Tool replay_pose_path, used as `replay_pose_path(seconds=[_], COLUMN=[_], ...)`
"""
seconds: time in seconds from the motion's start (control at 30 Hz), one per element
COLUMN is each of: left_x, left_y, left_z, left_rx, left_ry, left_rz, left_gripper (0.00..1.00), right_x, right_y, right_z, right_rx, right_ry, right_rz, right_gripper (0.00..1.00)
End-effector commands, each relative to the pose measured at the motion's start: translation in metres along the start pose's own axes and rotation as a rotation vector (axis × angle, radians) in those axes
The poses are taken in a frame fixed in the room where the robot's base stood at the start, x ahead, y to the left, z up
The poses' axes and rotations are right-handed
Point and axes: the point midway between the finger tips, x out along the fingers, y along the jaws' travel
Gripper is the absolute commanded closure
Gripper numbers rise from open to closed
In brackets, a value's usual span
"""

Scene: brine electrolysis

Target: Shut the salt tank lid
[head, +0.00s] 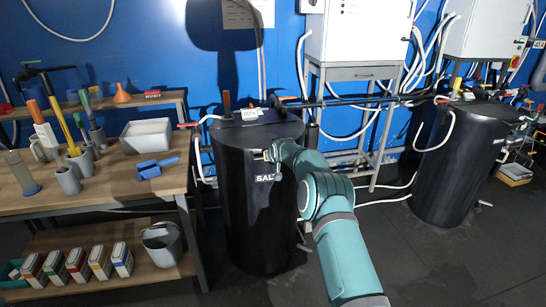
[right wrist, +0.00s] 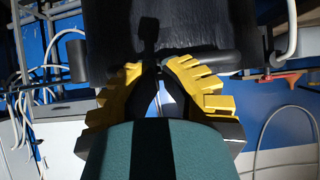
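The black salt tank (head: 245,205) stands at the middle of the head view, its white label partly covered by my right arm. Its dark lid (head: 240,128) looks about level on top; I cannot tell whether it is fully seated. My right gripper (head: 268,153) is at the tank's upper front, just below the rim. In the right wrist view, the yellow fingers of this gripper (right wrist: 155,68) converge with their tips close together and nothing clearly held. A dark surface (right wrist: 200,25) with a shadow on it lies beyond the tips; contact cannot be told. My left gripper is out of view.
A wooden workbench (head: 110,198) with tools, cups and a grey tray (head: 146,136) stands at the left. A second black tank (head: 455,165) stands at the right. A metal stand (head: 362,73) and pipes are behind. The floor at the lower right is clear.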

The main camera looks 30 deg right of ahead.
Motion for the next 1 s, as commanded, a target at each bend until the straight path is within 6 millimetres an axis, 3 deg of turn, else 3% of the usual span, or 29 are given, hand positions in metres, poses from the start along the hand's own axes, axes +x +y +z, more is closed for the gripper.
replay_pose_path(seconds=[0.23,0.47,1.0], left_x=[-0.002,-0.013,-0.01], left_y=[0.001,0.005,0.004], left_z=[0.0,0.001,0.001], left_rx=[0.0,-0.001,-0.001], left_ry=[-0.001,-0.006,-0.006], left_rz=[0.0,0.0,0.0], left_gripper=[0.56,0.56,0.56], right_x=[-0.006,-0.033,-0.054], right_y=[0.0,0.003,0.002], right_z=[-0.006,-0.032,0.032], right_rx=[0.0,-0.001,-0.002], right_ry=[0.001,0.001,-0.003], right_rz=[0.0,0.0,-0.002], right_gripper=[1.0,1.0,1.0])
